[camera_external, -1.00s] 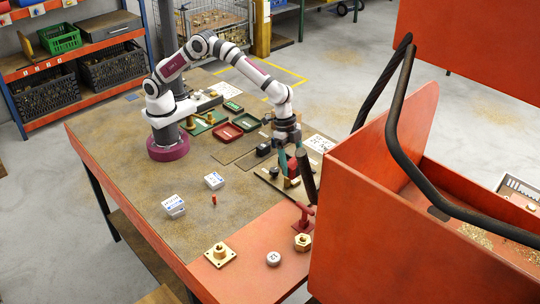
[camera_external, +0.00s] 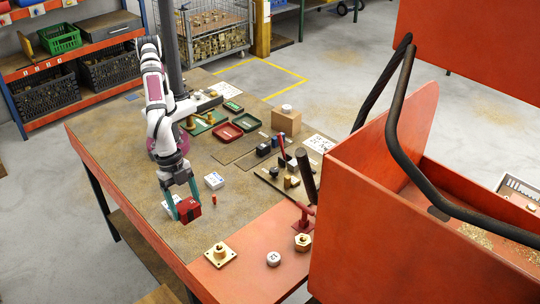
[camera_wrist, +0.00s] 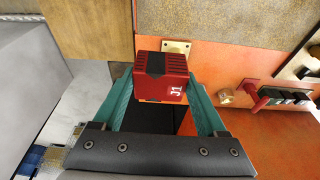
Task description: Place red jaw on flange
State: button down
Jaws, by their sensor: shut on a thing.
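The red jaw (camera_external: 188,208) is held between the teal fingers of my gripper (camera_external: 183,205), above the left part of the bench. In the wrist view the red jaw (camera_wrist: 172,88) shows a white "J1" mark and a dark patch on top, with a finger of my gripper (camera_wrist: 164,88) on either side. The flange (camera_external: 220,254), a square brass plate with a raised centre, lies on the orange front strip of the bench. The jaw is apart from it, behind and to its left. In the wrist view the jaw partly hides the flange (camera_wrist: 177,47).
White printed blocks (camera_external: 214,181) and a small red pin (camera_external: 213,199) stand near the jaw. Right of the flange are a grey round part (camera_external: 273,259), a brass hex nut (camera_external: 303,242) and a red clamp (camera_external: 304,216). A large orange bin (camera_external: 385,220) blocks the right side.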

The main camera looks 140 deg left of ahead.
jog(key=s+d, duration=0.2)
jog(key=d, duration=0.2)
send_near(221, 249)
jog(key=shift+w+d+f, duration=0.1)
jog(key=shift+w+f, duration=0.5)
jog(key=shift+f, duration=0.05)
jog(key=x, duration=0.3)
jog(key=shift+s+f, duration=0.15)
jog(key=shift+s, duration=0.15)
jog(key=shift+f, duration=0.35)
